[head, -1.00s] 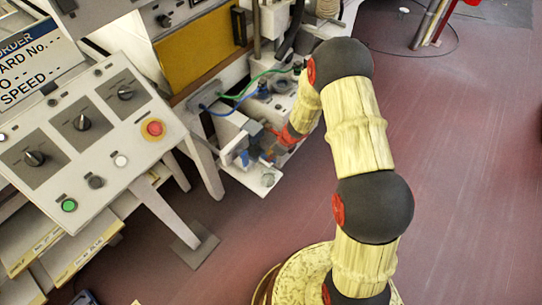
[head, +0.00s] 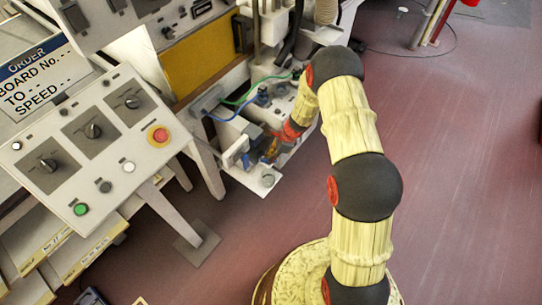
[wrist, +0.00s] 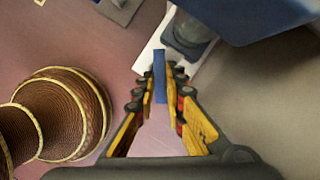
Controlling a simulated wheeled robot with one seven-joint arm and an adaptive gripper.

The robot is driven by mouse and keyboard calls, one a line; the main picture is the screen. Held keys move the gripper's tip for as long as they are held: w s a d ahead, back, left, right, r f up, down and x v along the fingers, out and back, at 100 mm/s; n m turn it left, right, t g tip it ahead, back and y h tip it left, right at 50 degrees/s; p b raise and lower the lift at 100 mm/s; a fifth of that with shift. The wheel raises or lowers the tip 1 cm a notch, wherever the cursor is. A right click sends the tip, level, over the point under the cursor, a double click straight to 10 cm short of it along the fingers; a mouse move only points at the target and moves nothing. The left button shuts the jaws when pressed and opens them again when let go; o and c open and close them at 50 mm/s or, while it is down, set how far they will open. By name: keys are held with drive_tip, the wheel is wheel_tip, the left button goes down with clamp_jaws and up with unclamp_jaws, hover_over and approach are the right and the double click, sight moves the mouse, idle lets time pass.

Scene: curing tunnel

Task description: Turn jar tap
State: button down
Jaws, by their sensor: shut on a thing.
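The tap shows in the wrist view as a narrow upright blue handle (wrist: 159,76) between my fingertips. My gripper (wrist: 160,85), with yellow and black fingers, is closed on this handle. Just beyond it, a clear grey jar-like body (wrist: 188,36) stands on a white surface, partly covered by a large blue part above. In the head view my gripper (head: 272,150) is low at the white machine's front, beside small blue parts. The tap is too small there to make out clearly.
A control panel (head: 96,140) with knobs and a red button stands at the left. Blue and green hoses (head: 222,118) run close to my gripper. A white ledge (head: 262,184) lies just below it. The red floor at the right is mostly clear.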

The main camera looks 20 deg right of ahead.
drive_tip(key=shift+n, duration=0.3)
drive_tip(key=c, duration=1.9)
unclamp_jaws()
drive_tip(key=shift+o, duration=0.3)
drive_tip(key=v, duration=1.2)
drive_tip(key=shift+w, duration=0.15)
drive_tip(key=shift+d, duration=0.1)
drive_tip(key=shift+c, duration=0.2)
